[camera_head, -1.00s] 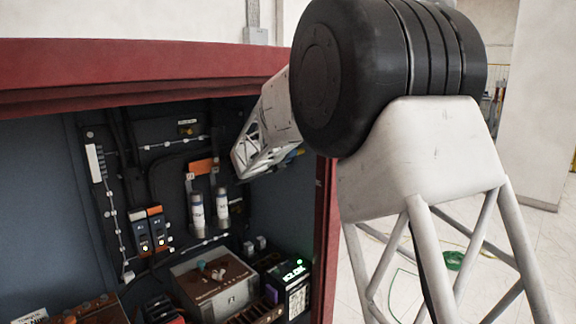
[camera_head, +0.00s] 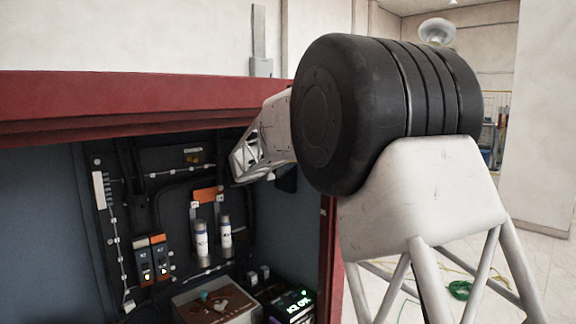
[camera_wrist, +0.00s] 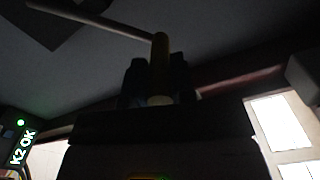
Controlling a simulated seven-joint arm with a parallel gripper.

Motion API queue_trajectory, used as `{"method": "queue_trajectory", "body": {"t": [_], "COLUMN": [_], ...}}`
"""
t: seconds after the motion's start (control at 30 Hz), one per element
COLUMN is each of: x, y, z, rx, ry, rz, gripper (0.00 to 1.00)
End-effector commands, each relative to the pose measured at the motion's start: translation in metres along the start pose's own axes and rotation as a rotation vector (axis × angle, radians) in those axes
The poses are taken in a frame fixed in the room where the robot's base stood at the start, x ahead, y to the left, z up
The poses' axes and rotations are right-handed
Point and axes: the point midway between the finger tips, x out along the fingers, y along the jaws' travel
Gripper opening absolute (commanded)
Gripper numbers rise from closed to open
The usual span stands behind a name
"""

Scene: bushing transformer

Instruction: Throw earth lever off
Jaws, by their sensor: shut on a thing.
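The wrist view shows a dark yellow upright handle (camera_wrist: 160,52), which looks like the earth lever's grip, with a pale rod (camera_wrist: 95,18) running from it to the upper left. My gripper (camera_wrist: 158,82) is shut on this handle, a dark finger on each side. The picture is very dark, so the lever's pivot and any off mark cannot be made out. In the head view, my arm and the cabinet's red side post hide the lever and most of the gripper.
The open cabinet has a red frame (camera_head: 130,92). Inside are two white cylinders (camera_head: 225,236), orange-topped switches (camera_head: 158,240), and a box with a lit green "K2 OK" display (camera_head: 292,303). That display also shows at the wrist view's lower left (camera_wrist: 22,147).

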Motion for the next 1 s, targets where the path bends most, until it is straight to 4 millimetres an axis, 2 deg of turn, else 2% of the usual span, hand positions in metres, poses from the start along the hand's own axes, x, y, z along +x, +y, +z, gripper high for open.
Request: {"method": "queue_trajectory", "body": {"t": [0.43,0.47,0.6,1.0], "x": [0.0001,0.0001,0.0000,-0.0031], "y": [-0.0042,-0.0043,-0.0033,-0.0016], "z": [0.0028,0.0029,0.0025,0.0019], "rx": [0.004,0.005,0.004,0.002], "ry": [-0.002,-0.002,-0.001,-0.001], "rz": [-0.002,-0.002,-0.002,-0.001], "gripper": [0.00,0.26,0.48,0.48]}}
